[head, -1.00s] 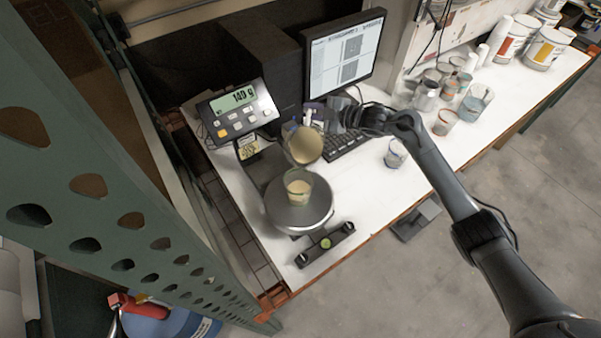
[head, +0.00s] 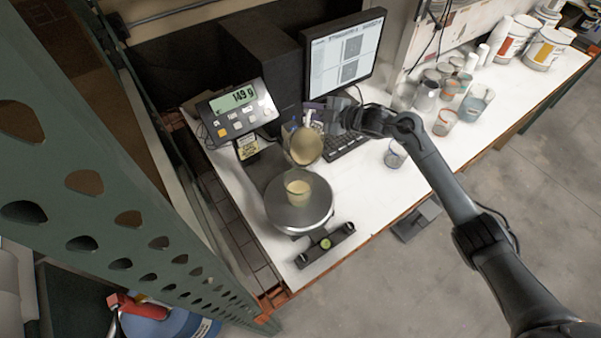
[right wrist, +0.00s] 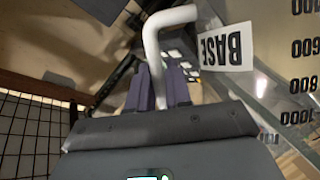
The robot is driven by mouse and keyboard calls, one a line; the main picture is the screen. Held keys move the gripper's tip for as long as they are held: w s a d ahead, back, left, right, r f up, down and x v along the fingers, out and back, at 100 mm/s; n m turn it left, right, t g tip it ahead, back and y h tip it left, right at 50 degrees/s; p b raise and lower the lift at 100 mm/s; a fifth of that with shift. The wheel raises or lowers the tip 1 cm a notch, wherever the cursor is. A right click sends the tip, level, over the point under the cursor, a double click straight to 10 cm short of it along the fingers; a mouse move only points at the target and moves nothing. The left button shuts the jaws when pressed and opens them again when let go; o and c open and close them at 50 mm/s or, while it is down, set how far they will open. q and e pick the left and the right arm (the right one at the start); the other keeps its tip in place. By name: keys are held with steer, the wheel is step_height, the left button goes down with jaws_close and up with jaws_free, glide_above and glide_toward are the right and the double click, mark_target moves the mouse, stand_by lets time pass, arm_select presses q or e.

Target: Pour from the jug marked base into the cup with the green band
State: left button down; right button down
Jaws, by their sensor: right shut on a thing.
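The jug marked base (head: 304,147) is tilted well over, its mouth above the cup on the scale; it holds cream-coloured liquid. Its BASE label (right wrist: 226,47) and white handle (right wrist: 163,45) show in the right wrist view. My right gripper (head: 326,117) is shut on the handle, and its purple fingers (right wrist: 158,90) show around it. The cup (head: 298,188) stands upright on the round scale plate (head: 285,214), with pale liquid inside and a faint greenish band. I cannot make out a stream between jug and cup. My left gripper is not in view.
The scale display (head: 238,108) reads about 149 g. A cup with a blue band (head: 396,154) stands to the right. Several cups and cans (head: 448,92) crowd the bench farther back. A monitor (head: 345,52) and keyboard (head: 345,145) are behind the jug.

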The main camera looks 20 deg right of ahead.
steer(key=shift+s+a+r, duration=0.1)
steer(key=shift+r, duration=0.2)
steer(key=shift+r, duration=0.1)
stand_by(0.7)
stand_by(1.0)
stand_by(0.3)
